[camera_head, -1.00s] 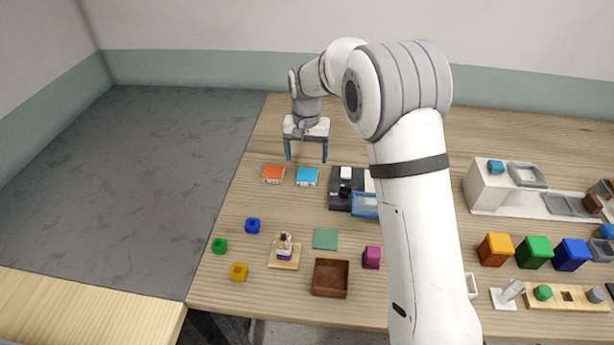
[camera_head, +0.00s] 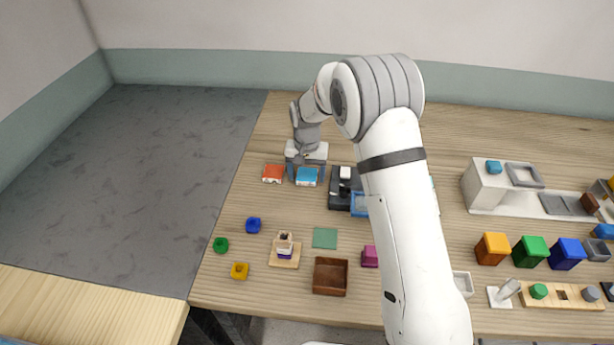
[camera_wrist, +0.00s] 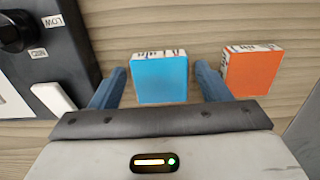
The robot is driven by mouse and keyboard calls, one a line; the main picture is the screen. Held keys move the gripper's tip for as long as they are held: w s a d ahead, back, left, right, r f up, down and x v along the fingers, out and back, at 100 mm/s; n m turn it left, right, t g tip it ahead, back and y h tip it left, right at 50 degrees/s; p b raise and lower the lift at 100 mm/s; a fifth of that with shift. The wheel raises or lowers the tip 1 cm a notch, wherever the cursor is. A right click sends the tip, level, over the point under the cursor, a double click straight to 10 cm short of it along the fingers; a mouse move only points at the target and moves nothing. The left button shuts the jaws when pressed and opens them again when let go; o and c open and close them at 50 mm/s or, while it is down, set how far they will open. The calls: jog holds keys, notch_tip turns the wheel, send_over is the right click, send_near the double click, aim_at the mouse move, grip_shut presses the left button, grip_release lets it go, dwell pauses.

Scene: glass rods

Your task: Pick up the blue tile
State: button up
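The blue tile (camera_head: 307,178) lies on the wooden table, with a white edge bearing dark lettering. In the wrist view the blue tile (camera_wrist: 160,78) sits between the two blue fingers of my gripper (camera_wrist: 160,88). A gap shows on each side of it, so the fingers do not visibly touch it. In the head view my gripper (camera_head: 307,172) points down over the tile, its fingers spread at either side. My gripper is open.
An orange tile (camera_head: 273,174) lies close to the left of the blue one; in the wrist view it is just beyond the right finger. A dark device (camera_head: 342,187) with a white switch stands to the right. Bare wood lies in front of the tiles.

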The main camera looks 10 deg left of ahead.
jog(key=c, duration=0.9)
jog(key=shift+r, duration=0.1)
